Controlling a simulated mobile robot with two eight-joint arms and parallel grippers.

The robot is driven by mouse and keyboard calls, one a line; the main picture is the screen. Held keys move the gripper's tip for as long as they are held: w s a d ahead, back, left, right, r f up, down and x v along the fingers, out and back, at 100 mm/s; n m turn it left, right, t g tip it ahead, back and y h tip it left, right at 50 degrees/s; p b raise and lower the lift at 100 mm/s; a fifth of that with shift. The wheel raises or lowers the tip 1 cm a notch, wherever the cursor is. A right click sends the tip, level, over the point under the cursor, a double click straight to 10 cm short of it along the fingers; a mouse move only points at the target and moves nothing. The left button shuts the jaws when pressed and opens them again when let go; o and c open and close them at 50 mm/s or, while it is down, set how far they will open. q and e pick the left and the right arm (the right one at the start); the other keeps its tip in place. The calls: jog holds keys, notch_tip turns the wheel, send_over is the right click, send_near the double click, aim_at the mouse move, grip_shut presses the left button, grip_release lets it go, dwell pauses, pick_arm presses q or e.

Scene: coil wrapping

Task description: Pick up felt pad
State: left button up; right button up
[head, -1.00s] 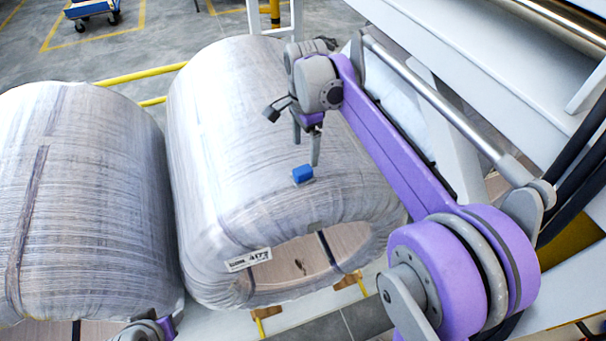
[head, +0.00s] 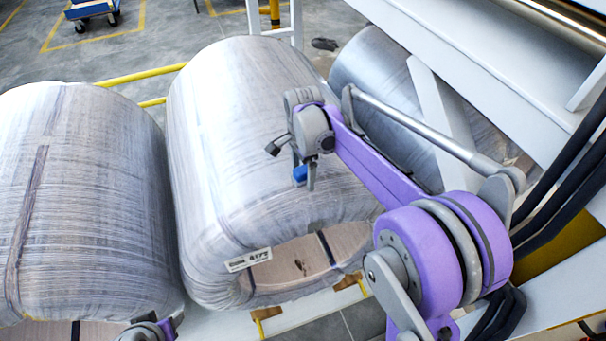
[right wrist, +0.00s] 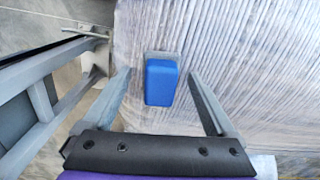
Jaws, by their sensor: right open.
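The felt pad (head: 300,174) is a small blue block with a grey edge on top of the middle wrapped coil (head: 225,140). My right gripper (head: 303,182) is right at the pad in the head view, one finger partly in front of it. In the right wrist view the blue pad (right wrist: 161,82) lies between the two spread fingers of the right gripper (right wrist: 158,80), with a gap on both sides. The right gripper is open and holds nothing. At the bottom of the head view, only a joint of my left arm shows; its gripper fingers are out of sight.
Another wrapped coil (head: 85,200) stands close on the left, and a third coil (head: 385,90) is behind my right arm. A white machine frame (head: 480,60) fills the upper right. A white label (head: 249,260) sits on the middle coil's front edge.

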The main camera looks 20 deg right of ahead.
aim_at(303, 169)
grip_shut()
notch_tip(303, 169, up, 10)
jog(key=shift+r, duration=0.1)
jog(key=c, duration=0.6)
grip_release()
jog(key=c, duration=0.7)
